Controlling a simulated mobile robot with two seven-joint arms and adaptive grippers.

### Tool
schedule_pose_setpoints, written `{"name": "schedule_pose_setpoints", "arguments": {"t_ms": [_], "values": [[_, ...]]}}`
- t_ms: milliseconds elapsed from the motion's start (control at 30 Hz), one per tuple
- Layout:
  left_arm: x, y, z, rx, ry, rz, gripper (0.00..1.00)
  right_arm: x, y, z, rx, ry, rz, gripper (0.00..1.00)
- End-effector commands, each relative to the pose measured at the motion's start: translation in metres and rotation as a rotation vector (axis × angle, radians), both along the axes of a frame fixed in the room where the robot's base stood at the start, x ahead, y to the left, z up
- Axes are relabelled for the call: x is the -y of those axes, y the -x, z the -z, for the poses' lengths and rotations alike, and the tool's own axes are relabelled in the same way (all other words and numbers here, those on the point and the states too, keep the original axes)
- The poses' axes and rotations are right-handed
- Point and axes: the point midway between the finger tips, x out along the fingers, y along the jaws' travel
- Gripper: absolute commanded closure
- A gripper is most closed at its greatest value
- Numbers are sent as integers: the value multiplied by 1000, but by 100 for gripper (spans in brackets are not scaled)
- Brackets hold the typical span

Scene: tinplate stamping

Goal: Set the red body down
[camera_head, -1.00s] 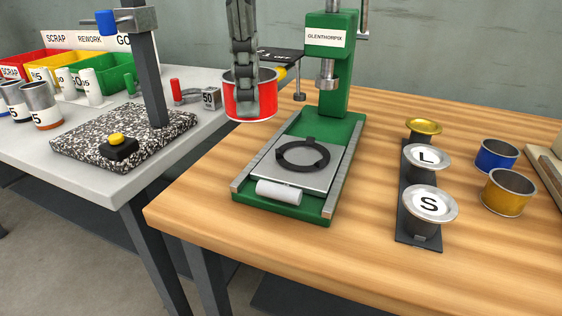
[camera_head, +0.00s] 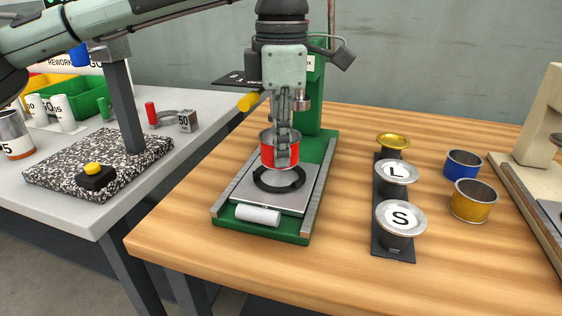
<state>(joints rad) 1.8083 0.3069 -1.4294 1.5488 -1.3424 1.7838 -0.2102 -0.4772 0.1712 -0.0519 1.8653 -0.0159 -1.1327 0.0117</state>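The red body (camera_head: 268,153) is an open-topped red tin cylinder. My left gripper (camera_head: 283,157) comes down from above with its fingers on the red body's wall, one in front and the other toward the inside. The body is upright over the black ring (camera_head: 279,180) on the sliding plate (camera_head: 293,199) of the green press (camera_head: 317,178). It covers the back of the ring; I cannot tell whether it touches the ring or hangs just above. My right gripper does not show.
The press column stands right behind my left gripper. To the right, a dark rack (camera_head: 393,252) holds dies marked L and S and a gold-topped one. A blue body (camera_head: 461,165) and a yellow body (camera_head: 472,201) stand beyond it. The grey table (camera_head: 66,218) is at left.

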Motion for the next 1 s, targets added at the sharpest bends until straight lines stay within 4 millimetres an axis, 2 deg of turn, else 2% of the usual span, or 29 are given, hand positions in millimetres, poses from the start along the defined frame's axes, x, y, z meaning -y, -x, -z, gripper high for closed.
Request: {"name": "schedule_pose_setpoints", "arguments": {"t_ms": [100,200,500,633,800,1000], "values": [[-1,1,19,-3,-1,0,100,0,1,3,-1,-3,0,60],[-1,1,29,-1,-1,0,100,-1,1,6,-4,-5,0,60],[-1,0,32,0,0,-1,100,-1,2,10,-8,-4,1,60],[-1,0,34,0,0,-1,100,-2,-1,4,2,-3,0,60],[-1,1,33,0,0,-1,76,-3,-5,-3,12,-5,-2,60],[-1,1,33,-1,0,-1,74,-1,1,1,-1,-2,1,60]]}}
